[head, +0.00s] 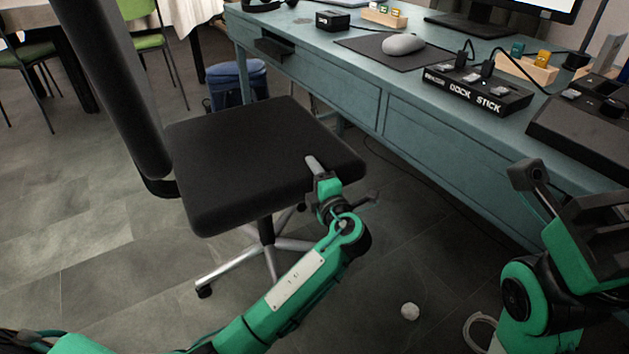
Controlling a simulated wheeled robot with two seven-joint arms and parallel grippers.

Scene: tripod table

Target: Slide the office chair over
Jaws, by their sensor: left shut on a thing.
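The office chair (262,145) stands at the centre of the head view, with a black seat, a tall black backrest at the left and a silver wheeled base. My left gripper (318,176) is at the near right part of the seat's edge, shut on the seat. My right gripper (545,195) is at the right, apart from the chair and in front of the desk. Its fingers do not show clearly enough to tell their opening.
A blue-green desk (345,85) with drawers runs along the chair's far right side. It carries a dock (478,92), a mouse (403,44) and a monitor. A blue bin (238,78) stands behind the chair. A pale ball (410,311) lies on the floor. Open floor lies at left.

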